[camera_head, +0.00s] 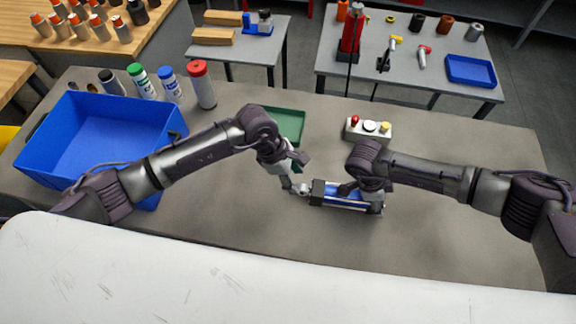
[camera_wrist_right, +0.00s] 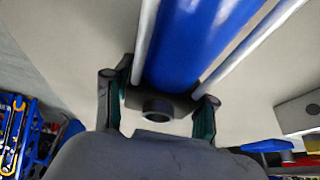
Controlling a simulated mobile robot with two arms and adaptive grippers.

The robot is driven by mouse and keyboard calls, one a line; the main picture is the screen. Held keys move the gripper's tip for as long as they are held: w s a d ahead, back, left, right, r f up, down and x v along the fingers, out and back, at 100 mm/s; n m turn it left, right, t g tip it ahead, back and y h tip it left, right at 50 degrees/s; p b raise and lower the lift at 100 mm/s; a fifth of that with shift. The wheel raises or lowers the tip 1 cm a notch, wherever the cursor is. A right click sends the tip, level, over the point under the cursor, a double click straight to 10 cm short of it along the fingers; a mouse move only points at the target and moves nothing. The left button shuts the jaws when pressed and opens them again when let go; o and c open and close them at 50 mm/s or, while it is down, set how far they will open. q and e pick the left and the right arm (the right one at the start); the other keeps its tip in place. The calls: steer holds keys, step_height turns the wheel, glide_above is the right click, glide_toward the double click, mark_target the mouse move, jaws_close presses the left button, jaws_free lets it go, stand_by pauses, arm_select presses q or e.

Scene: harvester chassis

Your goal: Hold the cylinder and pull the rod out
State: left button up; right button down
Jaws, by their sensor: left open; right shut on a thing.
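The cylinder (camera_head: 345,199) lies on the grey table, a blue barrel with silver tie rods and dark end blocks. My right gripper (camera_head: 371,186) is shut on its right end block. The right wrist view shows the blue barrel (camera_wrist_right: 195,40) too, with my right gripper's fingers (camera_wrist_right: 160,108) on either side of the dark end block. The rod's metal end (camera_head: 303,190) pokes out of the cylinder's left end. My left gripper (camera_head: 293,186) is open right at this rod end; whether its fingers touch the rod is too small to tell.
A blue crate (camera_head: 60,165) stands at the left, with several capped bottles behind it. A green tray (camera_head: 290,120) lies behind my left gripper. A button box (camera_head: 368,129) stands behind the cylinder. The table right of the button box is clear.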

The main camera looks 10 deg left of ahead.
mark_target(301, 187)
arm_select(q)
steer(key=shift+x, duration=2.35)
jaws_close()
